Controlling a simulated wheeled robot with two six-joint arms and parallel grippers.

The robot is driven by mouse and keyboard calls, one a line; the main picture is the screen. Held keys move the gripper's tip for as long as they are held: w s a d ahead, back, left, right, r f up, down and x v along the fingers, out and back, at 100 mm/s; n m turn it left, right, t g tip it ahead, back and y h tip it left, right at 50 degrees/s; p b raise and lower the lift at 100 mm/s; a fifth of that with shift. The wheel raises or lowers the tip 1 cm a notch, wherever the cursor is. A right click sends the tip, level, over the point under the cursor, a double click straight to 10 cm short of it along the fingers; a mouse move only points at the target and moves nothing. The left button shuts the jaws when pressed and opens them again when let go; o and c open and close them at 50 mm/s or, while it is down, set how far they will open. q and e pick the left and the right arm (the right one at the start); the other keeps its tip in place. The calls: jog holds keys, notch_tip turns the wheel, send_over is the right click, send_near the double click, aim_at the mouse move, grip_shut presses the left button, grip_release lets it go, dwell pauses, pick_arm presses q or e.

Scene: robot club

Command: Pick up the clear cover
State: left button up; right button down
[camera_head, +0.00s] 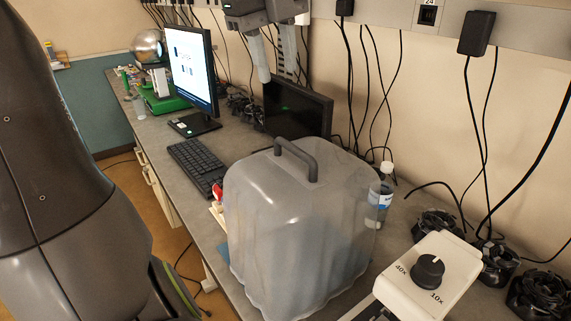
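The clear cover (283,220) is a large, frosted, see-through box with rounded edges, standing upright on the grey bench. A dark grey handle (297,153) arches across its top. What is under it shows only as blurred shapes. My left arm fills the left side of the view. A dark part with a green edge at its lower end, which seems to be my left gripper (173,291), is left of the cover and apart from it. Its fingertips are not clear, so I cannot tell how they stand.
A keyboard (198,164) and a lit monitor (190,75) stand behind the cover to the left. A bottle (380,197) is close at its right. A white device with a black knob (428,272) stands at front right. Cables hang along the wall. The handle's top looks clear.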

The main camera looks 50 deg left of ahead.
aim_at(292, 145)
pick_arm(q)
jog(key=f, duration=0.4)
jog(key=w+f+p, duration=0.1)
jog(key=f, duration=0.3)
jog(key=w+f+p, duration=0.1)
jog(key=f, duration=0.2)
jog(key=shift+w+d+f, duration=0.1)
jog(key=shift+w+f, duration=0.15)
jog(key=shift+f, duration=0.15)
jog(key=shift+f+p, duration=0.55)
jog(key=shift+p, duration=0.05)
jog(key=f, duration=0.2)
jog(key=f+p, duration=0.1)
jog(key=shift+w, duration=0.25)
jog(key=shift+w+d+f, duration=0.1)
jog(key=shift+w+f, duration=0.05)
jog(key=shift+f, duration=0.35)
grip_shut()
